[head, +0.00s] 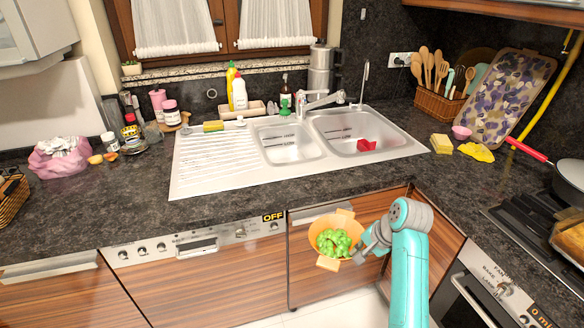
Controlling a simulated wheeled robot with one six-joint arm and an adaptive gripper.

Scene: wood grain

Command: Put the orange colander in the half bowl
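The orange colander (316,229) is in the air in front of the cabinet doors, below the level of the counter. It holds green vegetable-like pieces (333,242) and has tab handles at its top and bottom. My gripper (361,249) is at the colander's right side and appears shut on its rim; the fingertips are partly hidden. The half bowl, the smaller left basin of the steel sink (287,153), is up and to the left of the colander and looks empty.
The larger basin (338,148) holds a red object (366,145). The ribbed drainboard (218,158) is mostly clear. The faucet (318,100) stands behind the basins. The counter's front edge lies between the colander and sink. A stove (545,235) is at right.

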